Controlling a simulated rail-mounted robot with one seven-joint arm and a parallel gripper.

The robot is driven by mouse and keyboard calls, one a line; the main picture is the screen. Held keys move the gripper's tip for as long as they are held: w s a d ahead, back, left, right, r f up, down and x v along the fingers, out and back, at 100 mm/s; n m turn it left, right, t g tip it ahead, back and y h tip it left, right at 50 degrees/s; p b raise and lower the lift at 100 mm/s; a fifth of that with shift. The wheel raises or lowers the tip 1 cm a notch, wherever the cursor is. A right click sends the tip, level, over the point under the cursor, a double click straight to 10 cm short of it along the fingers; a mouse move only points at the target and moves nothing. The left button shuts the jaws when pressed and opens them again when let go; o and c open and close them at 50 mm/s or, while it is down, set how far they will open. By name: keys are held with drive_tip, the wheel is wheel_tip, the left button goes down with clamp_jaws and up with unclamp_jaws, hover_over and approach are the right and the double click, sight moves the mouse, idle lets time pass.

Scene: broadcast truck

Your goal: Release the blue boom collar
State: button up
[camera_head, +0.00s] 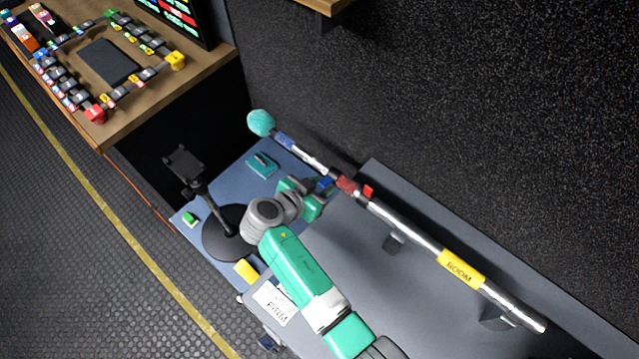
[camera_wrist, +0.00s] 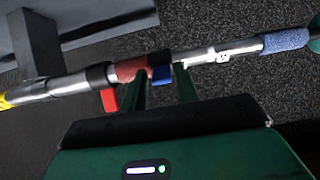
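The boom pole (camera_head: 415,232) runs diagonally along the dark wall, with a teal foam tip (camera_head: 261,122) and a yellow BOOM label (camera_head: 460,268). A small blue lever (camera_wrist: 162,75) sticks out from the pole beside a red collar (camera_wrist: 131,68); the blue part also shows in the head view (camera_head: 325,183). A red lever (camera_wrist: 108,100) hangs farther left along the pole. My gripper (camera_wrist: 162,82) is at the pole, its two green fingers apart on either side of the blue lever. Gaps show beside the lever. Whether a finger touches the pole is unclear.
A grey-blue counter (camera_head: 350,285) lies under the pole, with supports (camera_head: 395,241) along it. A black stand (camera_head: 230,230), a teal block (camera_head: 262,164), a yellow block (camera_head: 246,270) and a paper card (camera_head: 273,302) are near my arm. A wooden desk (camera_head: 150,105) stands upper left.

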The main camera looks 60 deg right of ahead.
drive_tip(key=shift+o, duration=1)
drive_tip(key=shift+r, duration=0.1)
drive_tip(key=v, duration=0.7)
drive_tip(key=shift+a+p, duration=0.3)
drive_tip(key=shift+a, duration=0.1)
drive_tip(key=shift+w+r, duration=0.1)
drive_tip(key=shift+w, duration=0.05)
